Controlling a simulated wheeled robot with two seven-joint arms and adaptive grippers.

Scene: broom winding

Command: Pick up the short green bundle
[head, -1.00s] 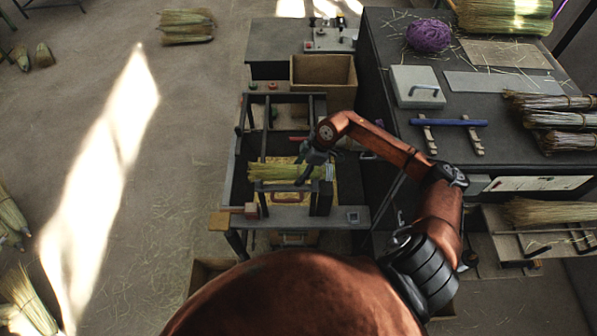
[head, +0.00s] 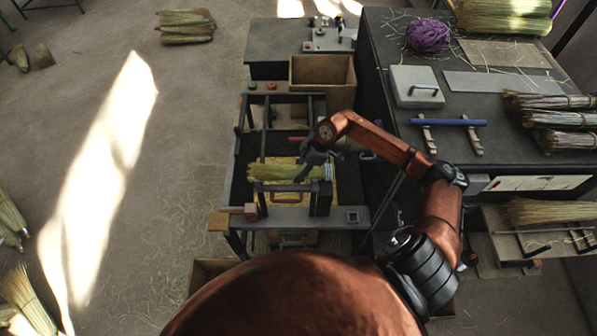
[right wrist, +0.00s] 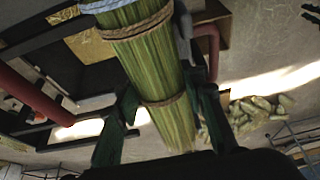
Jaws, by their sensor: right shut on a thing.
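The short green bundle (head: 272,172) is a small sheaf of green-yellow straw. It lies roughly level over the frame of the dark metal workbench (head: 290,214) in the head view. A pale band shows at its right end. My right gripper (head: 308,168) is shut around it from above, near the right part of the bundle. In the right wrist view the bundle (right wrist: 150,62) runs between my two dark fingers, with brown cord bindings and a pale blue band at the top. I cannot tell whether it touches the bench. My left gripper is not in view.
A dark table on the right holds a purple twine ball (head: 428,35), a grey box (head: 417,86), a blue rod (head: 448,122) on two supports and straw bundles (head: 560,120). An open cardboard box (head: 323,75) stands behind the bench. Open floor lies left.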

